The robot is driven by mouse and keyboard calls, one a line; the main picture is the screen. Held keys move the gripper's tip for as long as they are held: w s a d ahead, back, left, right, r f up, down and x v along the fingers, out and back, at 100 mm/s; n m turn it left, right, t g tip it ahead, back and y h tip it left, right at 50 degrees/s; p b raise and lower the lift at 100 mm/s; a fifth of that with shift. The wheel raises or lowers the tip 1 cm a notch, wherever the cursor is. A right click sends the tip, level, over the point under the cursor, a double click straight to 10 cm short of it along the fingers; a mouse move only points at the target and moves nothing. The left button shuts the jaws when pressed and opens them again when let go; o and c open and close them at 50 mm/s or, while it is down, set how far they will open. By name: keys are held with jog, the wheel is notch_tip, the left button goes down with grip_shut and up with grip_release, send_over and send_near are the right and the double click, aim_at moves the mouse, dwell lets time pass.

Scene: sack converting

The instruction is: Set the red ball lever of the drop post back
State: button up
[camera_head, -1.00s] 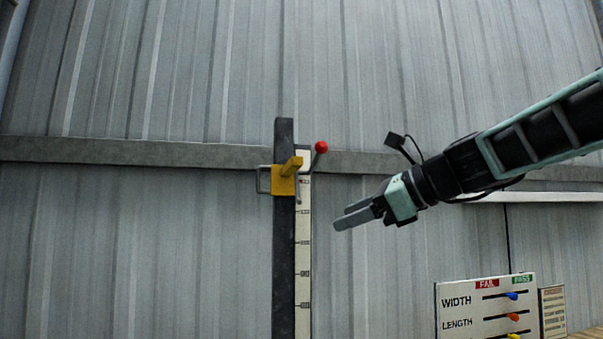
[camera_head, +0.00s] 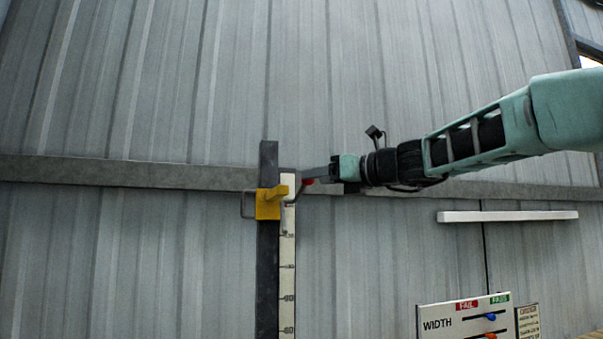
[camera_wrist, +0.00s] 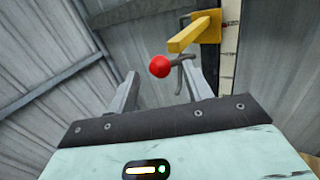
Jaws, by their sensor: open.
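The drop post (camera_head: 268,275) is a dark upright with a pale marked scale beside it. A yellow block (camera_head: 268,203) with a jutting yellow arm sits near its top. The red ball (camera_wrist: 159,66) of the lever shows in the wrist view between my two fingers, a little beyond their tips, on a grey rod. In the head view the red ball (camera_head: 308,182) is mostly hidden by my gripper (camera_head: 307,174). My gripper is open and comes to the ball from the right. I cannot tell whether a finger touches it.
A WIDTH panel (camera_head: 467,318) with FAIL and PASS labels stands at the lower right. A pale shelf or bar (camera_head: 507,216) is on the right of the corrugated wall. A grey rail (camera_head: 120,173) crosses the wall behind the post. The space left of the post is clear.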

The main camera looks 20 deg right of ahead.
jog(key=p+x, duration=0.1)
jog(key=x, duration=0.5)
jog(key=shift+p, duration=0.35)
grip_shut()
